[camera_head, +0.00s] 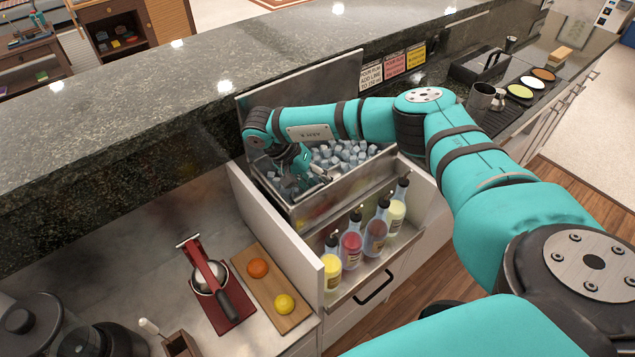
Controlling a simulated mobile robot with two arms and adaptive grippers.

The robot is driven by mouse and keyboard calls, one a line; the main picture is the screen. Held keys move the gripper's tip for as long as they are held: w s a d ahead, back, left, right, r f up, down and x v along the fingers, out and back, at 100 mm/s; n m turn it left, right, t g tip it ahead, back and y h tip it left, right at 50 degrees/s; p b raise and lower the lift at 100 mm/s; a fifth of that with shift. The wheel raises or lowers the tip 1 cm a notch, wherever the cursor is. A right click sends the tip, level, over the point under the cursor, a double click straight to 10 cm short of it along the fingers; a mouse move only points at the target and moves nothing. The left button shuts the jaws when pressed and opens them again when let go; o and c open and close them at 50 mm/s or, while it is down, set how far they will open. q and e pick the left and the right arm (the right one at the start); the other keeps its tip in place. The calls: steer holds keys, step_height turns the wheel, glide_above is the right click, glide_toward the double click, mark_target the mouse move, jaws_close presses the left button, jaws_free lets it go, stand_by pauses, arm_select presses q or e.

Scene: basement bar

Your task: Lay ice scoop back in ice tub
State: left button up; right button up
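The ice tub (342,186) is a steel bin full of pale ice cubes, set in the counter with its lid (300,90) raised behind it. My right gripper (300,178) reaches down into the left part of the tub, at the ice. A small grey metal piece (318,174) shows beside its fingers and may be part of the ice scoop. The scoop's full shape cannot be made out. The wrist and the ice hide the fingertips, so I cannot tell whether they are shut on it. My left gripper is not in view.
A rack of several bottles (350,245) stands in front of the tub. The raised bar top (150,120) runs behind.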

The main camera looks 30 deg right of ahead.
steer(key=v, duration=1.2)
steer(key=shift+s, duration=0.1)
